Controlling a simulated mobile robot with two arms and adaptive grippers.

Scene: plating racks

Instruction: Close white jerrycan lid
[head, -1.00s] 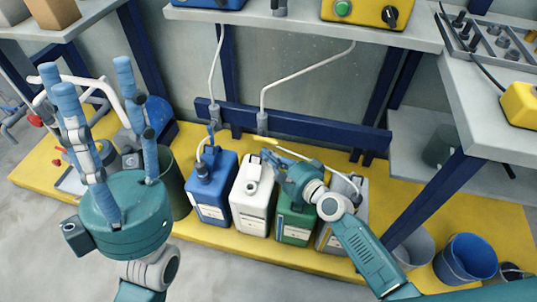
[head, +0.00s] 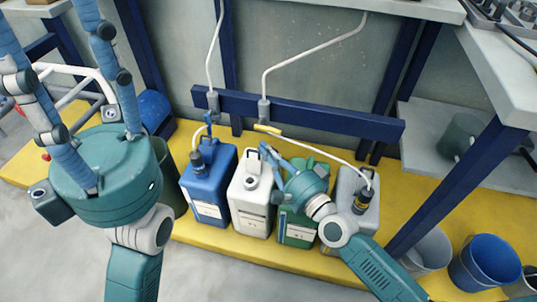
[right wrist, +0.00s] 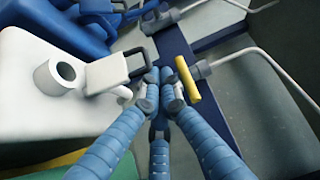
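The white jerrycan (head: 252,208) stands upright between the blue and green cans. Its round spout (right wrist: 60,74) is uncovered in the right wrist view. A white flap with a dark frame (right wrist: 117,72), which looks like its lid or handle, sticks up behind the spout toward my fingers. My right gripper (head: 272,165) is over the right rear of the white can, above the green one. In the right wrist view its fingertips (right wrist: 161,82) are together with nothing between them, just beside the dark frame; I cannot tell whether they touch it. My left gripper (head: 62,80) has its fingers wide apart, empty, tips cut off.
A blue can (head: 208,190), a green can (head: 298,228) and a grey can (head: 350,190) share the yellow platform (head: 220,238). A yellow-handled hose end (head: 268,129) hangs at the blue rail close behind. Buckets (head: 484,262) stand at right.

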